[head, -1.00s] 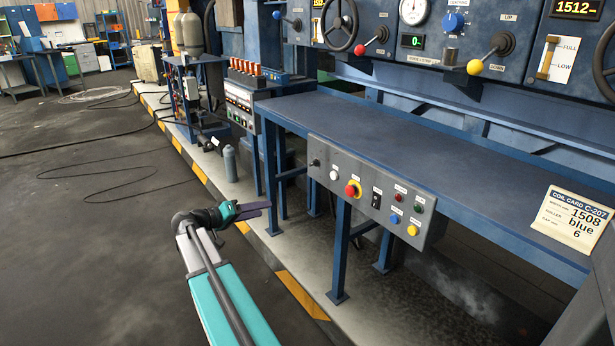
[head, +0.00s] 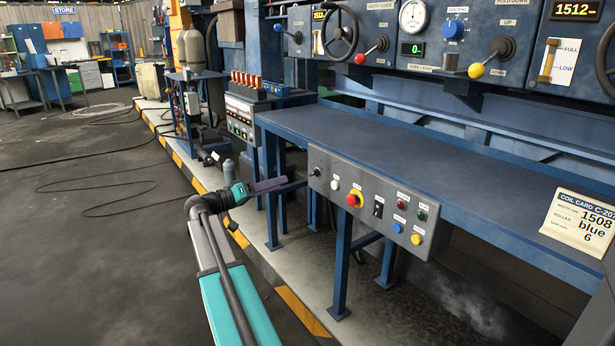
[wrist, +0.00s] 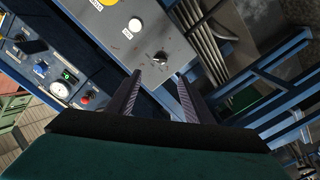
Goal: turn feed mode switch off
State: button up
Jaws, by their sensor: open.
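A grey control box (head: 352,235) hangs on the front edge of a blue bench. At its left end is a small black rotary switch (head: 315,172); a black rocker switch (head: 378,209) sits near its middle. Their labels are too small to read, so I cannot tell which is the feed mode switch. My gripper (head: 284,183) is open and empty, just left of the box. In the wrist view the rotary switch (wrist: 160,58) shows ahead of the gap between my fingertips (wrist: 157,80), apart from them, its handle seen at an angle.
The box also carries a white button (head: 335,185), a red stop button on yellow (head: 353,200) and several coloured buttons. The bench top (head: 400,150) above is clear. Blue bench legs (head: 341,265) stand below.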

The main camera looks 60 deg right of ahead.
aim_at(311, 174)
jog(key=b+x, duration=0.1)
jog(key=x, duration=1.2)
jog(key=shift+s+d, duration=0.1)
jog(key=shift+d, duration=0.05)
jog(key=c, duration=0.9)
jog(key=shift+c, duration=0.7)
jog(key=shift+n+p, duration=0.3)
jog(key=shift+n, duration=0.2)
jog(key=n+p, duration=0.6)
jog(key=n, duration=0.3)
